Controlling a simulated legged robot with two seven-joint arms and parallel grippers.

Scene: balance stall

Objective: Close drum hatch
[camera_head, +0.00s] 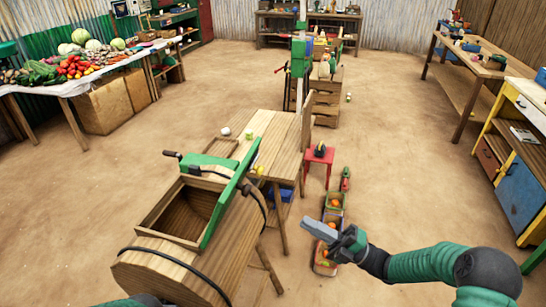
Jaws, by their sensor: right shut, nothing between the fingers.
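The wooden drum (165,262) lies on its side at the lower left, with dark bands around it. Its rectangular opening (187,212) faces up and shows a hollow inside. The green hatch (222,213) stands open, raised along the right edge of the opening. My right gripper (308,225) is shut and empty, to the right of the drum and apart from the hatch, above the floor. A bit of my left arm shows at the bottom edge; its gripper is out of view.
A wooden table (265,130) adjoins the drum's far end. A red stool (320,156) and crates of produce (333,217) stand to the right of the drum. A vegetable stall (75,78) is at the left, a workbench (480,62) at the right. Open floor lies between.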

